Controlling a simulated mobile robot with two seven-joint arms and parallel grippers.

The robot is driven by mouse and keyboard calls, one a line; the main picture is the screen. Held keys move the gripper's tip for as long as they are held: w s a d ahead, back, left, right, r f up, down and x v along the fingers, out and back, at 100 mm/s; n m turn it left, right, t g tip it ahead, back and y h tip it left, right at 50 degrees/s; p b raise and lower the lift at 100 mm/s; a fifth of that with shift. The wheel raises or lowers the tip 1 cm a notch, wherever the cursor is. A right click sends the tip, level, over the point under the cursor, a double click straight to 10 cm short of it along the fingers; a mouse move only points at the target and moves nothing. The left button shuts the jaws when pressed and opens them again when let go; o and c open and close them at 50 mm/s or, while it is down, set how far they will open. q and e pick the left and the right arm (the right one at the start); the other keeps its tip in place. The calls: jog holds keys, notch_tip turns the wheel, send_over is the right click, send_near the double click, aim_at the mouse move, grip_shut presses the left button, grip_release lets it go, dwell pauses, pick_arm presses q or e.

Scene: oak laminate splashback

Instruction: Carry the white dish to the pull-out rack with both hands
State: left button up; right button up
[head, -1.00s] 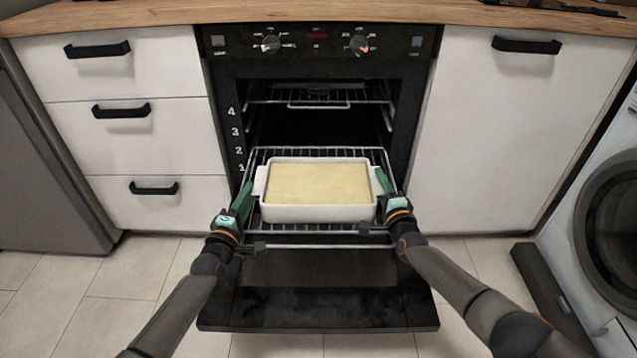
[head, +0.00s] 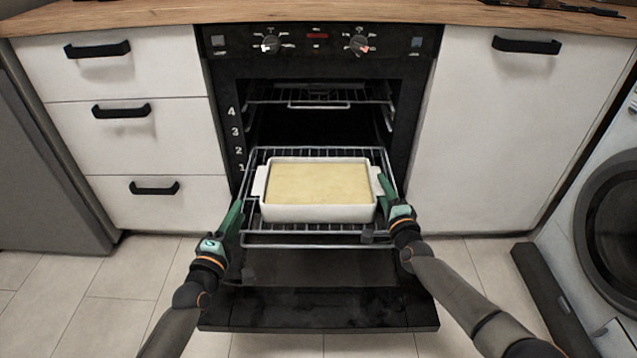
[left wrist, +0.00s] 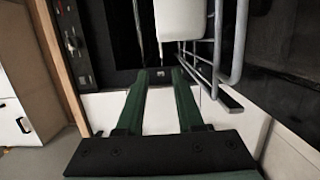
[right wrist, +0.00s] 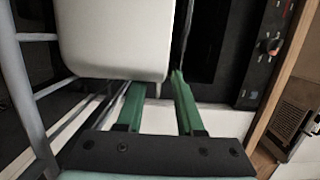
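The white dish (head: 318,213), with a pale yellow filling, sits level on the pull-out rack (head: 290,240) in front of the open oven. My left gripper (head: 237,206) is open and empty, to the left of the dish and a little nearer the front, apart from its left handle (head: 260,181). In the left wrist view the fingers (left wrist: 160,74) are spread, with the dish (left wrist: 181,18) beyond them. My right gripper (head: 384,182) is close beside the right handle. Its fingers (right wrist: 157,80) are spread in the right wrist view; whether one touches the dish (right wrist: 113,40) is unclear.
The black oven door (head: 318,308) is folded down below the rack. A second rack (head: 315,98) is higher inside the oven. White drawers (head: 150,150) stand left and a white cabinet (head: 530,140) right. A washing machine (head: 610,220) is at the far right.

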jog(key=s, duration=0.3)
jog(key=s+d, duration=0.1)
jog(key=s, duration=0.5)
jog(key=shift+s+d, duration=0.3)
jog(key=shift+d, duration=0.05)
